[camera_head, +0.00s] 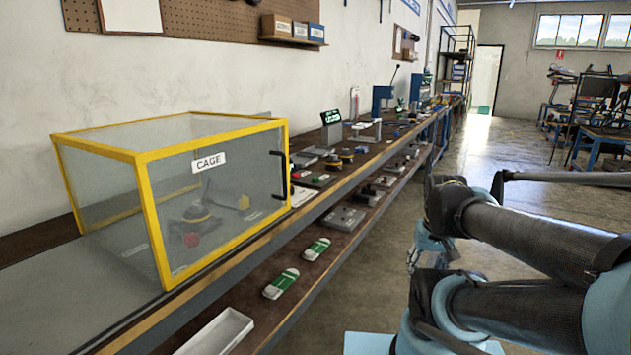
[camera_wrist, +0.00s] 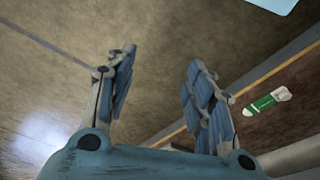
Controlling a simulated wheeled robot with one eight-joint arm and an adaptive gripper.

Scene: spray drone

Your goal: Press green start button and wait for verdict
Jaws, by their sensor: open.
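I cannot single out a green start button in either view. A small screen (camera_head: 331,118) with light lettering stands on the bench beyond the cage, too small to read. A red part (camera_head: 296,174) shows on the bench just past the cage. The yellow-framed cage (camera_head: 150,158), marked CAGE, stands at the left with its front panel shut; dim dark, red and yellow shapes show inside. My gripper (camera_wrist: 160,80) is open and empty, its two fingers apart over the floor. In the head view my gripper (camera_head: 418,258) hangs right of the bench, away from it.
Two green-and-white items (camera_head: 316,249) lie on the lower shelf; one shows in the wrist view (camera_wrist: 267,101). A white tray (camera_head: 217,333) is at the near end. Several small devices line the bench beyond the cage.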

